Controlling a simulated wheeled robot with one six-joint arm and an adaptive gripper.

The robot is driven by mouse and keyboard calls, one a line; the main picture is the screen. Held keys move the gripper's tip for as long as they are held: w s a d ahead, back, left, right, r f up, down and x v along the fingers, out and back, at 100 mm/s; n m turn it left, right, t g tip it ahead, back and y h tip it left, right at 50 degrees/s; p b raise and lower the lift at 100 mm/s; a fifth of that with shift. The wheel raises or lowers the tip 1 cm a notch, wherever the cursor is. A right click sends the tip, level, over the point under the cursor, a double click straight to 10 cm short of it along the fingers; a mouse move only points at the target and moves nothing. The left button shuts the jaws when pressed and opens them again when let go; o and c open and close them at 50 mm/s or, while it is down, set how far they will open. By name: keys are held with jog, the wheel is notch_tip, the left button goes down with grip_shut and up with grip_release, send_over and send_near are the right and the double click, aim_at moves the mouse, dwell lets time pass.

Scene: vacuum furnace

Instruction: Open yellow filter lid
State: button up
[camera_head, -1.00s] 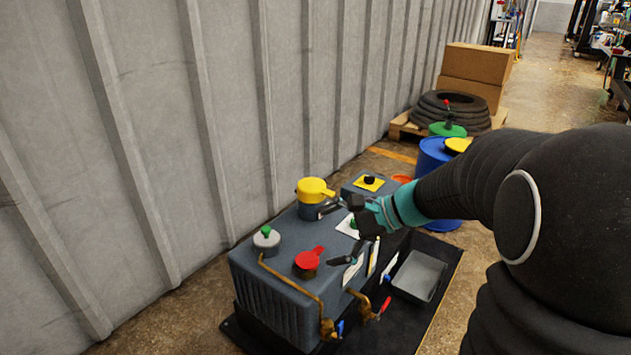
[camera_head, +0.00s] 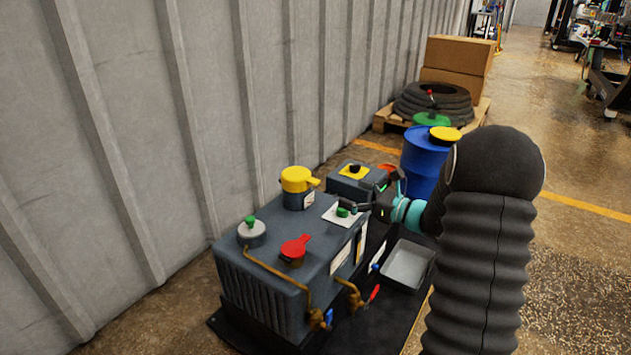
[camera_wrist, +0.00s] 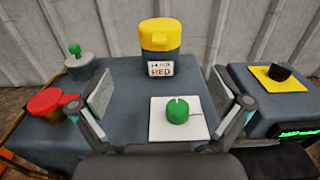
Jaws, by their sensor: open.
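The yellow filter lid (camera_head: 297,179) sits on a dark grey cylinder on top of the grey machine (camera_head: 270,285), and looks shut. Its spout-like tab points right in the head view. In the wrist view the yellow lid (camera_wrist: 160,36) is straight ahead, its tab facing me, above a label that reads partly "RED". My gripper (camera_wrist: 166,98) is open and empty, its fingers spread wide on either side of the view. The lid lies beyond the fingertips, apart from them. In the head view my gripper (camera_head: 365,195) is right of the lid.
A green knob (camera_wrist: 178,110) on a white plate lies between the lid and my gripper. A red lid (camera_head: 295,248) and a grey cap with green knob (camera_head: 251,232) stand on the machine. A grey tray (camera_head: 407,266) and blue barrel (camera_head: 422,160) are to the right.

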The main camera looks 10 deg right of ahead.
aim_at(319, 180)
jog(key=x, duration=1.2)
jog(key=shift+s+f, duration=0.1)
jog(key=c, duration=1.5)
jog(key=shift+c, duration=0.2)
